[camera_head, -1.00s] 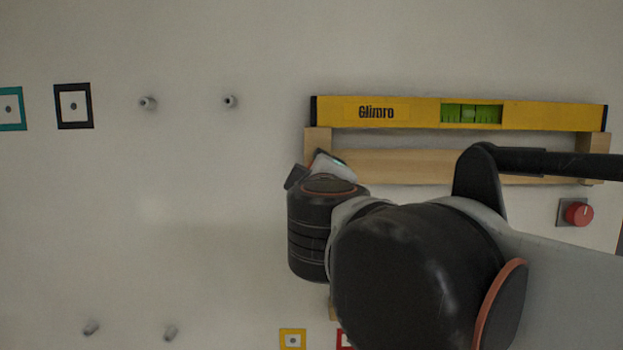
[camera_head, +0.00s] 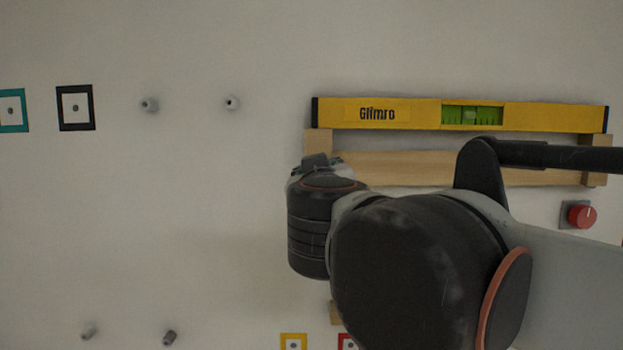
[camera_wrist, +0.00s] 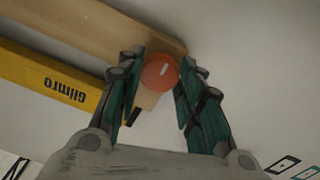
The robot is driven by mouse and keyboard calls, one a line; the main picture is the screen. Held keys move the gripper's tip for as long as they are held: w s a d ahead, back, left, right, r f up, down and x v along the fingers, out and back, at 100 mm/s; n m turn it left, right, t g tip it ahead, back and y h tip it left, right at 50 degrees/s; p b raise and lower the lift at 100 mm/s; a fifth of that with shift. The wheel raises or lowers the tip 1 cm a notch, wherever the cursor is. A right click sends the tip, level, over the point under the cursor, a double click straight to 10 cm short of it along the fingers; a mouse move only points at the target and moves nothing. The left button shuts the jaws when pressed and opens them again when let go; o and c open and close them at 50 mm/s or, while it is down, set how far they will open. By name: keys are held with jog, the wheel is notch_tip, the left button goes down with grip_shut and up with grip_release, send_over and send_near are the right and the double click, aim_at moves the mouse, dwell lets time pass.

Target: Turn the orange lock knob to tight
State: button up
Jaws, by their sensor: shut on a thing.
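The orange lock knob (camera_wrist: 156,78) shows in the wrist view as a round orange disc with a short white mark, slightly tilted. It sits at the end of a wooden bar (camera_wrist: 105,30). My gripper (camera_wrist: 162,68) has its two green-and-black fingers on either side of the knob and is shut on it. In the head view the knob and the fingertips are hidden behind my wrist. No tight label can be read.
A yellow Glimro level (camera_head: 420,114) rests along the wooden rack (camera_head: 400,165) close by. A separate red knob (camera_head: 581,215) is on the wall at right. Pegs (camera_head: 149,104) and coloured square frames (camera_head: 76,107) dot the wall. The left wall area is mostly bare.

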jog(key=shift+f+m, duration=0.15)
jog(key=shift+m, duration=0.35)
jog(key=o, duration=1.1)
jog(key=shift+c, duration=0.2)
jog(key=s, duration=1.2)
jog(key=shift+a, duration=0.2)
